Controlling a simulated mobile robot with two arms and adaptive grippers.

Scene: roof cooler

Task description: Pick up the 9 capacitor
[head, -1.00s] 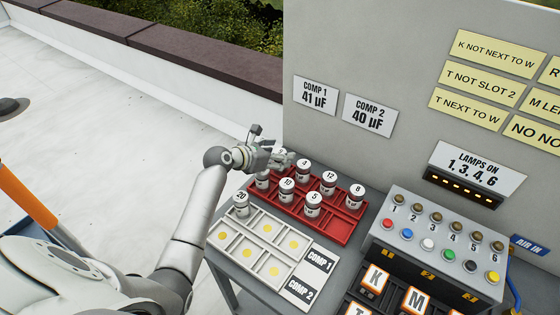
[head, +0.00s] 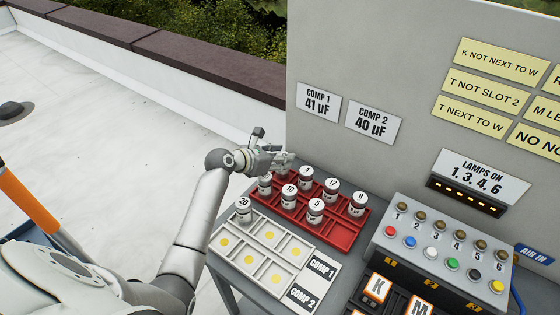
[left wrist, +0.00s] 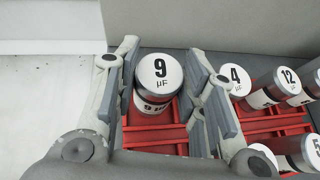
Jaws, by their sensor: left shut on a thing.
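The 9 capacitor (left wrist: 157,78) is a silver can with a white top marked "9 µF", upright at the red tray's far left corner. My left gripper (head: 274,160) is at that corner; in the left wrist view its two fingers (left wrist: 165,84) stand on either side of the can, shut on it. I cannot tell whether the can is clear of the tray floor. In the head view the gripper mostly hides it. My right gripper is not in view.
The red tray (head: 345,236) holds several other capacitors, with the 4 capacitor (left wrist: 235,78) just right of my fingers. A white tray (head: 232,256) in front holds the 20 capacitor (head: 243,208). A grey panel wall (head: 340,160) rises behind. A button box (head: 400,262) stands right.

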